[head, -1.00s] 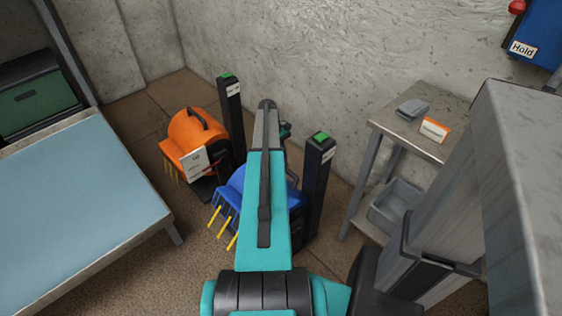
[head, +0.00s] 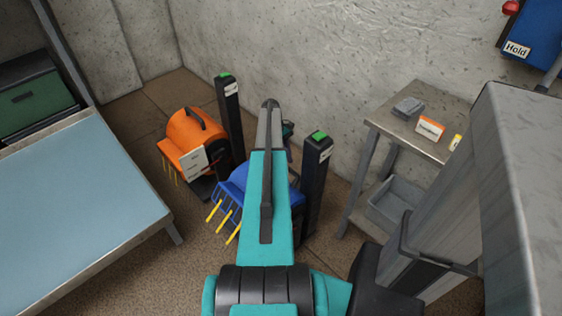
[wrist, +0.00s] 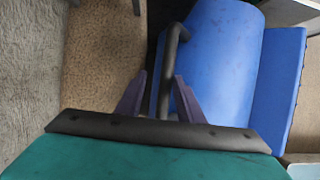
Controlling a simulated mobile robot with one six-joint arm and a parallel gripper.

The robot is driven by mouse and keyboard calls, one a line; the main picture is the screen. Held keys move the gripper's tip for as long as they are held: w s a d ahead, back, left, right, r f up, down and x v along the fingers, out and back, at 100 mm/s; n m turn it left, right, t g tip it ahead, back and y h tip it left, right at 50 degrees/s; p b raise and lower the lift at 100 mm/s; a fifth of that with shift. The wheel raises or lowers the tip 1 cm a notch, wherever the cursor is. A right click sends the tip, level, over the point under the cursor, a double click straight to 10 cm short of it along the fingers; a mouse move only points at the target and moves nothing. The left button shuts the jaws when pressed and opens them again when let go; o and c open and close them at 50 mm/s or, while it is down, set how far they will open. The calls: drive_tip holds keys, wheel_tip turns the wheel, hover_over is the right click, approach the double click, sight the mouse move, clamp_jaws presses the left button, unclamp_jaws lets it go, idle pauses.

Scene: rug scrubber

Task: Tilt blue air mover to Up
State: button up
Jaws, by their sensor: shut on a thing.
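The blue air mover (head: 232,186) stands on the floor, mostly hidden behind my teal arm in the head view. Its blue housing (wrist: 222,62) fills the right of the wrist view, with a dark bent handle bar (wrist: 170,52) along its left side. My gripper (wrist: 163,92) has its two purple-grey fingers on either side of this bar and is shut on it. In the head view my gripper is hidden behind the arm. Yellow prongs (head: 224,222) stick out at the air mover's front left.
An orange air mover (head: 190,138) stands behind and left, by a black post (head: 229,112) with a green top. Another such post (head: 316,180) stands right of the blue one. A blue-topped table (head: 75,190) is left, a metal side table (head: 425,125) right, against the wall.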

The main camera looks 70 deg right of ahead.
drive_tip(key=shift+o, duration=1.3)
drive_tip(key=shift+s+d+f, duration=0.2)
drive_tip(key=shift+d+f, duration=0.2)
drive_tip(key=shift+f, duration=0.05)
drive_tip(key=shift+a+r, duration=0.1)
drive_tip(key=shift+w+r, duration=0.1)
drive_tip(key=v, duration=1.3)
drive_tip(key=shift+r+p, duration=0.25)
drive_tip(key=shift+p, duration=0.1)
drive_tip(key=shift+w, duration=0.2)
